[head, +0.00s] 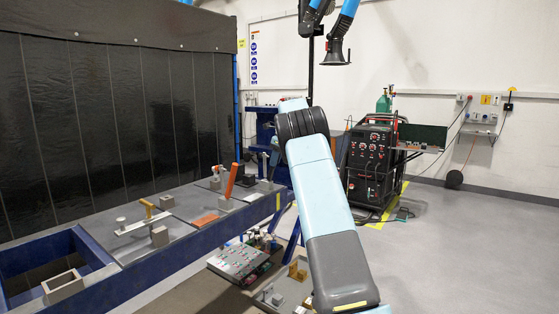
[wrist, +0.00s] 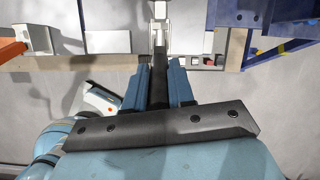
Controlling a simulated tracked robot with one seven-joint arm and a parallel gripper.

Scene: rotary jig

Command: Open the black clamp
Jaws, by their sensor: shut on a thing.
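In the wrist view, my gripper (wrist: 158,72) has its two teal fingers on either side of a black bar, the black clamp's handle (wrist: 159,55), and is shut on it. The handle runs up the picture to a grey metal part and a pale block near the top edge. The lower end of the handle is hidden between the fingers and my dark gripper body. In the head view, my arm reaches away over the right side of the bench and its gripper is hidden. I cannot make out the black clamp's handle there.
On the bench (head: 70,300) stand an orange clamp lever (head: 234,180) and a yellow-handled clamp (head: 146,205), with grey blocks nearby. A lower shelf holds a panel (head: 238,262). A welding machine (head: 370,160) stands behind on the right. The floor at right is clear.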

